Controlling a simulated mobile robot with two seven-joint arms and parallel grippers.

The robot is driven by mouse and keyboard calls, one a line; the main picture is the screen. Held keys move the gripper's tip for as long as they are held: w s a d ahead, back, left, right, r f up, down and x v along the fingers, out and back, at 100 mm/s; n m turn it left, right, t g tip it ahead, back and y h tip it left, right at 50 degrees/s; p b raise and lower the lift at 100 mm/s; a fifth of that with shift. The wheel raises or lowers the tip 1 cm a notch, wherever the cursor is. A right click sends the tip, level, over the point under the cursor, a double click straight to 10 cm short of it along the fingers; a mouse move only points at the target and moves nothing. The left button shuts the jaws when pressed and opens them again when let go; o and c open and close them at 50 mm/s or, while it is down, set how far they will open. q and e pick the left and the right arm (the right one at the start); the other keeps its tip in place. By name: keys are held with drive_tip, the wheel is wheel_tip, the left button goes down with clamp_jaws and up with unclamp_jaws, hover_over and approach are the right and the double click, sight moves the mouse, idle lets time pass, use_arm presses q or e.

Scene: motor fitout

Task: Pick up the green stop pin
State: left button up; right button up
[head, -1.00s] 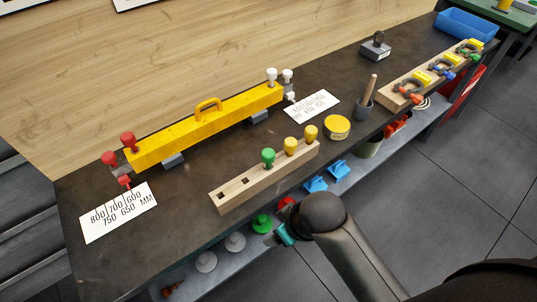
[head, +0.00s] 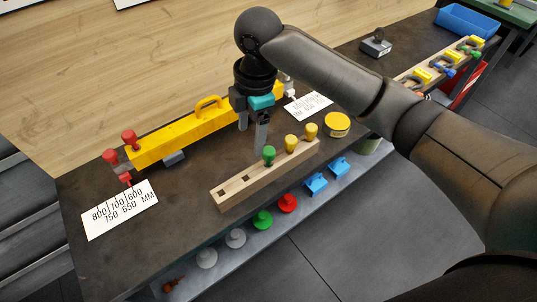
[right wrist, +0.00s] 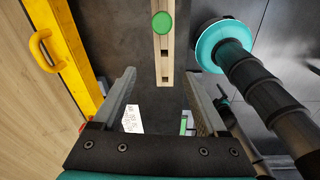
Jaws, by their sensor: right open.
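The green stop pin (head: 269,153) stands upright in a wooden rack (head: 235,190), in line with two yellow pins (head: 291,143). My right gripper (head: 252,138) points down above the bench, its jaws open and empty, just behind and left of the green pin in the head view. In the right wrist view the round green head of the pin (right wrist: 162,24) shows from above, beyond the open fingers (right wrist: 160,80) and not between them. My left gripper is not in view.
A yellow bar with a handle (head: 180,136) and red knobs (head: 129,137) lies behind the rack. A white scale card (head: 119,209) is at the left, a yellow round tin (head: 337,124) at the right. A lower shelf (head: 222,266) holds several coloured parts.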

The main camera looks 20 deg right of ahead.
wheel_tip(320, 180, up, 5)
drive_tip(key=n+h, duration=0.1)
drive_tip(key=n, duration=0.1)
hover_over(269, 150)
drive_tip(key=f, duration=0.6)
drive_tip(key=f+b, duration=0.1)
drive_tip(key=f, duration=0.2)
drive_tip(key=shift+a+f, duration=0.4)
drive_tip(key=f, duration=0.5)
drive_tip(key=shift+d+f+b, duration=0.15)
drive_tip(key=shift+d+b, duration=0.2)
clamp_jaws()
